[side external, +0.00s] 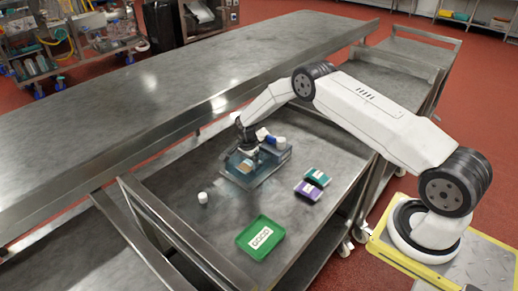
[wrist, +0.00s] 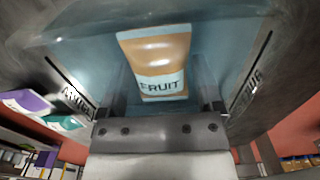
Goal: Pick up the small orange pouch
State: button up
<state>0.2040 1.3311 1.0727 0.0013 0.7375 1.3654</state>
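The small orange pouch (wrist: 154,62) has a pale label reading FRUIT and fills the upper middle of the wrist view. In the side view the pouch (side external: 247,164) shows only as a small orange-brown patch below my gripper (side external: 246,152). It lies inside a see-through bluish bin (side external: 272,158). In the wrist view my gripper (wrist: 158,80) is open, with one finger on each side of the pouch and a gap on both sides. I cannot tell how deep the fingertips reach beside it.
A purple pouch (side external: 307,190) and a teal pouch (side external: 318,176) lie right of the bin. A green tray (side external: 244,240) with a white label sits at the front. A small white bottle (side external: 202,198) stands left of the bin. Bare metal table (side external: 172,185) lies around them.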

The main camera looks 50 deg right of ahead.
aim_at(248, 162)
jog(key=c, duration=0.9)
jog(key=shift+r, duration=0.15)
jog(key=shift+r, duration=4.85)
